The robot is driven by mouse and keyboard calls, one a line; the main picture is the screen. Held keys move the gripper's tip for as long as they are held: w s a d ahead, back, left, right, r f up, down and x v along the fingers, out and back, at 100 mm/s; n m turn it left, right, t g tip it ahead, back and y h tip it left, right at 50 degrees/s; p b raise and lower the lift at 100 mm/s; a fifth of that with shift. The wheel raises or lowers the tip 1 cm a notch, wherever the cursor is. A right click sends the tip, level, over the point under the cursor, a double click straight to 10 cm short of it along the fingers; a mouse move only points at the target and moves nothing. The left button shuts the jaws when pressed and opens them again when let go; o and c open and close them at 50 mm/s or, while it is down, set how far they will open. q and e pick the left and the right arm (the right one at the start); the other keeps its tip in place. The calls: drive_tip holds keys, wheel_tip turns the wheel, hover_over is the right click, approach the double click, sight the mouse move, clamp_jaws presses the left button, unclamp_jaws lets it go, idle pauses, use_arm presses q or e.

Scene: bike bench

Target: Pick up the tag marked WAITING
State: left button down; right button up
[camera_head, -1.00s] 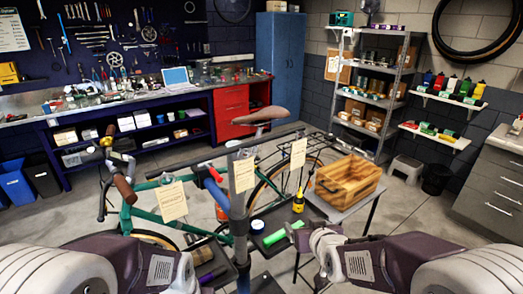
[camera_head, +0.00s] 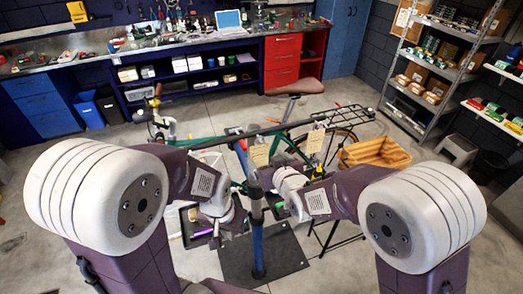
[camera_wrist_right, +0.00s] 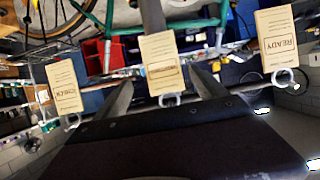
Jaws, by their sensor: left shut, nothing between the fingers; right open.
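Three cream tags hang in a row in the right wrist view, upside down there. The right tag (camera_wrist_right: 276,40) reads READY. The word on the middle tag (camera_wrist_right: 158,62) is too blurred to read surely; the left tag (camera_wrist_right: 65,88) has a short word, perhaps CHECK. A ring shows at the edge of each. My right gripper (camera_wrist_right: 164,90) is open and empty, its fingers either side of the middle tag in the picture, with no clear contact. In the head view two tags show, one (camera_head: 259,155) by the post and one (camera_head: 314,141) further right. My left gripper (camera_head: 228,214) is shut and empty, low left of the post.
The green bike (camera_head: 285,143) is clamped on a stand with a dark base plate (camera_head: 268,256). A wooden crate (camera_head: 375,153) stands at the right. The workbench (camera_head: 180,58) runs along the back, and metal shelves (camera_head: 437,75) stand at the back right. Floor is clear at left.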

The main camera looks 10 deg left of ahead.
sight(260, 155)
drive_tip(key=shift+w+a+f, duration=0.1)
drive_tip(key=shift+w, duration=0.15)
drive_tip(key=shift+a, duration=0.2)
drive_tip(key=shift+w+a+f+p, duration=0.3)
drive_tip(key=shift+w+a+p, duration=0.2)
drive_tip(key=shift+a+p, duration=0.45)
drive_tip(key=shift+w+a+f+p, duration=0.2)
drive_tip(key=shift+w+f+p, duration=0.15)
drive_tip(key=shift+w, duration=0.15)
drive_tip(key=shift+w+a+f+p, duration=0.15)
drive_tip(key=shift+w+f+p, duration=0.2)
drive_tip(key=shift+w, duration=0.1)
drive_tip(key=shift+w+f, duration=0.25)
drive_tip(key=shift+w, duration=0.2)
drive_tip(key=shift+s+a+r, duration=0.1)
drive_tip(key=shift+s, duration=0.15)
drive_tip(key=c, duration=1.3)
drive_tip(key=shift+c, duration=0.5)
drive_tip(key=shift+w, duration=0.1)
